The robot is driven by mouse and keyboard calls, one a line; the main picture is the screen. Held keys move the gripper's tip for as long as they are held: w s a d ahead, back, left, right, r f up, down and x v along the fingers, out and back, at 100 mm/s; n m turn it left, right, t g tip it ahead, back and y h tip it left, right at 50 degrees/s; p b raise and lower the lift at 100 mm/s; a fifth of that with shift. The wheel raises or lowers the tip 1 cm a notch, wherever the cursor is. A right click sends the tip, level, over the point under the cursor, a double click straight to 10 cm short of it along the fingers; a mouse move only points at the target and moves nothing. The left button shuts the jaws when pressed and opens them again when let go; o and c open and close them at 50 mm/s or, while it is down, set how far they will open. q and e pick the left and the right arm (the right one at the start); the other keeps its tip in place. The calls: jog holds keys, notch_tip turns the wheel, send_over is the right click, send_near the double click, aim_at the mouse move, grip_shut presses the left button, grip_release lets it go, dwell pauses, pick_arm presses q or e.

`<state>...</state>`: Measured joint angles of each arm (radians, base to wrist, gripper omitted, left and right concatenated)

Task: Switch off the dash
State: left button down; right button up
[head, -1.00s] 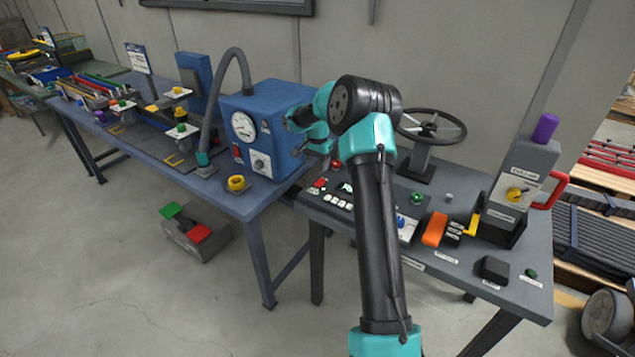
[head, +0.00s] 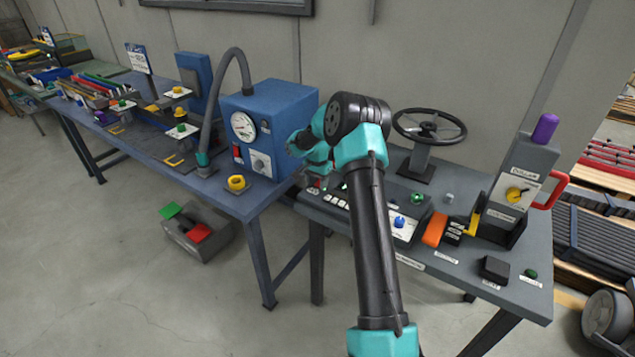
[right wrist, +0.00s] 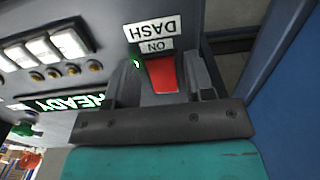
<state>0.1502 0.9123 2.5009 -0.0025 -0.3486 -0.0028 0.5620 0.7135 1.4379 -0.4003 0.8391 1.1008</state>
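The dash switch (right wrist: 162,73) is a red rocker under labels reading "ON" and "DASH", upside down in the right wrist view. A small green light (right wrist: 135,64) glows beside it. My right gripper (right wrist: 166,90) is open, with one dark finger on each side of the rocker and nothing held. I cannot tell whether it touches the rocker. My left gripper is out of view.
A lit green "READY" display (right wrist: 62,103) and a row of white keys (right wrist: 40,48) are beside the switch. The blue box with a gauge (head: 265,108) stands close on the left. A steering wheel (head: 430,127) rises behind the panel.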

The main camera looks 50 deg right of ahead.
jog(key=c, duration=0.8)
jog(key=shift+o, duration=0.2)
jog(key=shift+d, duration=0.1)
jog(key=shift+d+r+y, duration=0.1)
jog(key=shift+d+y, duration=0.05)
jog(key=shift+y, duration=0.6)
jog(key=shift+d+r+y, duration=0.1)
jog(key=shift+y, duration=0.65)
jog(key=o, duration=0.9)
